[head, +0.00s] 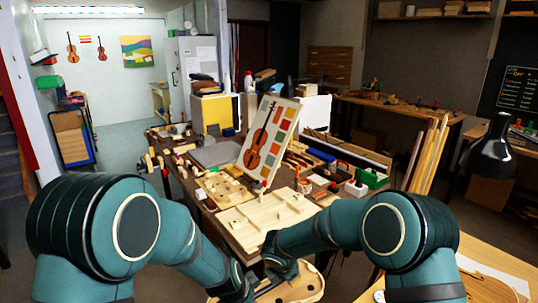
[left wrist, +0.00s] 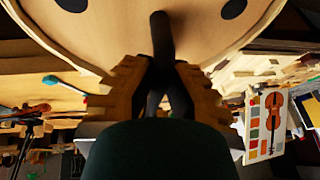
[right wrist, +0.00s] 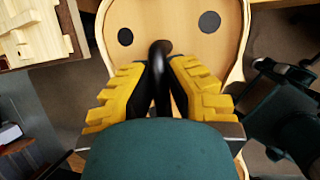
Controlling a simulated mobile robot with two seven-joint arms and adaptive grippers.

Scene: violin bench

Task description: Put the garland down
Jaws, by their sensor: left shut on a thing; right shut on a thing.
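The garland (head: 304,287) is a pale wooden, violin-shaped piece, partly cut off at the bottom of the head view. Its flat face with dark round spots shows in the left wrist view (left wrist: 115,30) and in the right wrist view (right wrist: 187,14). My left gripper (head: 240,287) is shut on a black handle-like bar on it, seen between the fingers in the left wrist view (left wrist: 160,65). My right gripper (head: 282,263) is shut on a similar black bar, seen in the right wrist view (right wrist: 160,65). The garland is held in front of the bench, and my arms hide part of it.
The dark bench (head: 228,238) ahead carries a pale wooden board (head: 262,222), a violin picture panel (head: 268,140) and many tools. Another table (head: 490,262) stands at the right with a black lamp (head: 490,150). Floor shows beside the garland in the right wrist view.

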